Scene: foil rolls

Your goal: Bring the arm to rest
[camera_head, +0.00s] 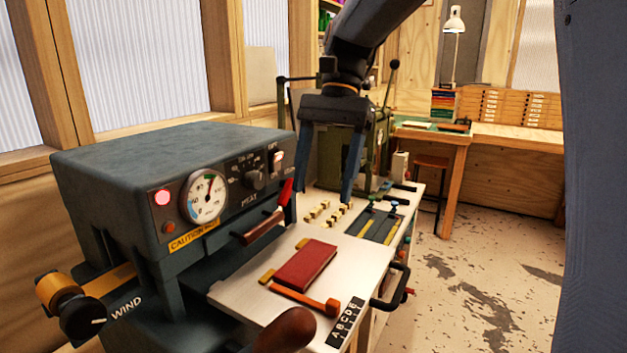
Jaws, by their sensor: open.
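My gripper (328,190) hangs down from the arm at the upper middle of the head view. Its two dark blue fingers are spread wide apart with nothing between them. It is above the far part of the workbench, to the right of the grey foil press. A red book (306,265) lies flat on the pale press bed (255,298), nearer to me than the gripper and apart from it. No foil roll can be clearly made out.
The grey press (115,165) has a gauge (205,197) and a lit red lamp (162,198). Small brass pieces (325,212) and a dark tray (376,224) lie on the bench. A green machine (335,150) stands behind the gripper. Open floor (480,280) is at the right.

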